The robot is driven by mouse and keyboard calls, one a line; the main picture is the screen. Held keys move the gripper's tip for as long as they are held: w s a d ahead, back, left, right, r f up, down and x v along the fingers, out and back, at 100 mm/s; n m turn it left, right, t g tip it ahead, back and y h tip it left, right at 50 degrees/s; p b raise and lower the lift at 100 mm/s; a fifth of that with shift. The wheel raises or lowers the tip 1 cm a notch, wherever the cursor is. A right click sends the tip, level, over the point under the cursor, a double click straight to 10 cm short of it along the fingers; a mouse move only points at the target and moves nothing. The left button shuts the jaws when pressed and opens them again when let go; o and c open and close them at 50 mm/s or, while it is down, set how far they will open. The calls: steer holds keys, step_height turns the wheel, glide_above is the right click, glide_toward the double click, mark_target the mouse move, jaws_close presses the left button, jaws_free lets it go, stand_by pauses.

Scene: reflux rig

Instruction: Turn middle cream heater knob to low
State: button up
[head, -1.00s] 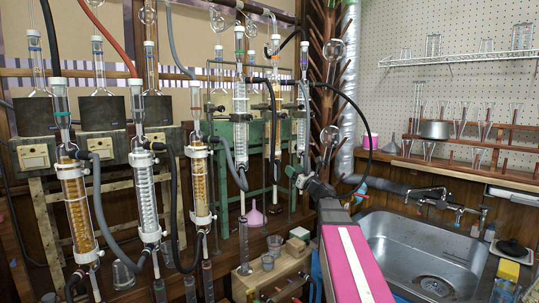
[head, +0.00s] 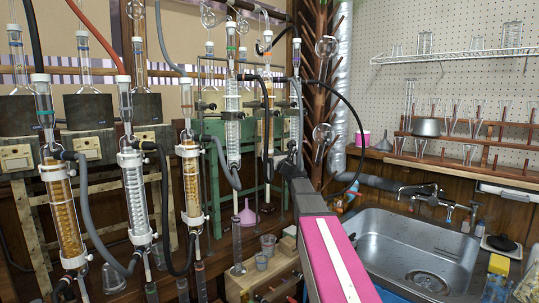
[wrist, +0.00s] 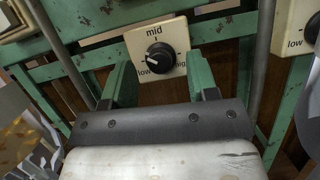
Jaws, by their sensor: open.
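In the wrist view, a black round knob (wrist: 160,57) sits on a cream panel (wrist: 171,32) marked "mid" at top, "low" at lower left and a partly hidden "hig…" at right. The knob's white mark points left and slightly down, toward the "low" side. My gripper (wrist: 160,72) is open, with one green finger on each side of the knob in the picture. I cannot tell whether the fingers touch it. In the head view, my gripper (head: 288,158) is small and dark in front of the green frame; the knob cannot be made out there.
Other cream panels flank this one, at left (wrist: 14,20) and right (wrist: 297,25). Grey metal rods (wrist: 264,55) stand close beside the gripper. Glass condensers (head: 133,195) and hoses crowd the left. A sink (head: 400,250) is at the right.

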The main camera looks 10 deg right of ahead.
steer(key=shift+w+a, duration=0.1)
steer(key=c, duration=0.9)
steer(key=shift+w+r+n+g+y, duration=0.1)
steer(key=shift+n+g+y, duration=0.6)
steer(key=shift+n, duration=1.05)
steer(key=shift+n+g+y, duration=0.6)
steer(key=shift+n+y, duration=0.2)
steer(key=shift+n, duration=0.95)
steer(key=o, duration=0.9)
steer(key=shift+m, duration=0.3)
